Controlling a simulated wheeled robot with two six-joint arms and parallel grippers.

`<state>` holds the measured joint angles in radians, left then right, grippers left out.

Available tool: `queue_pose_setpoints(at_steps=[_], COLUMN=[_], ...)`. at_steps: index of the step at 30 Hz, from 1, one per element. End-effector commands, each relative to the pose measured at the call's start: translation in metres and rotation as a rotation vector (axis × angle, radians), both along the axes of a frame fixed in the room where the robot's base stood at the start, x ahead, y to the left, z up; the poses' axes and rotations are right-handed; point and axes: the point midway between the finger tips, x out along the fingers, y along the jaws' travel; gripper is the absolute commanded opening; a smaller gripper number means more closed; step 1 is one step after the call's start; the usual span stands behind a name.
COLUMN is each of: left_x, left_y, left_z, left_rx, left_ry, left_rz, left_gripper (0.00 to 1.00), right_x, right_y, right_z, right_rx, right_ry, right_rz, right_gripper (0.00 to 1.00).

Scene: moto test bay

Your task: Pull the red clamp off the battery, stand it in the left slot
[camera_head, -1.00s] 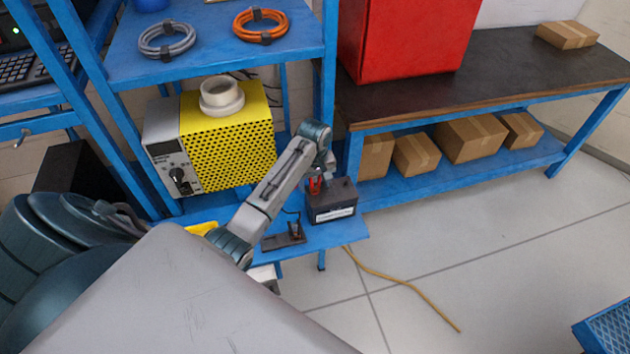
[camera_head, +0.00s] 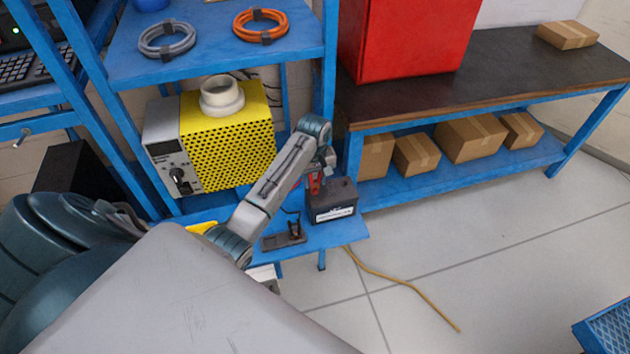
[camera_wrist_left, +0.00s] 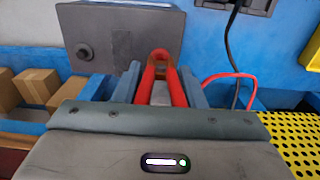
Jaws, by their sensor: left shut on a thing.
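The dark grey battery (camera_head: 333,201) stands on the low blue shelf in the head view; it also shows in the wrist view (camera_wrist_left: 125,38). My left gripper (camera_head: 318,176) is just left of the battery top. I cannot tell whether the clamp touches the battery's hidden terminal; the other terminal (camera_wrist_left: 85,51) is bare. A dark slotted holder (camera_head: 285,238) lies left of the battery. Its slots are too small to tell apart.
A yellow perforated unit (camera_head: 228,140) stands behind my left arm. A red cable (camera_wrist_left: 232,77) loops right of the gripper. A blue upright (camera_head: 330,80) rises behind the battery.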

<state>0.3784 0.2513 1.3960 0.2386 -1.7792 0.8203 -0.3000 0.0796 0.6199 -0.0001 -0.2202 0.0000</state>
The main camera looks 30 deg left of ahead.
Motion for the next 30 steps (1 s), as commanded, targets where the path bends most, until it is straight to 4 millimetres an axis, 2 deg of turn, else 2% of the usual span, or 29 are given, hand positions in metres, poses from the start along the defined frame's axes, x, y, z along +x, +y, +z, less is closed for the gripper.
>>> queue_pose_setpoints(at_steps=[30], left_x=[0.000], left_y=[0.000], left_z=[0.041], left_rx=[0.001], left_ry=[-0.001], left_rz=[-0.001], left_gripper=[0.00], right_x=[0.000], right_y=[0.000], right_z=[0.000], right_rx=[0.000], right_ry=[0.000], right_rz=[0.000], right_gripper=[0.00])
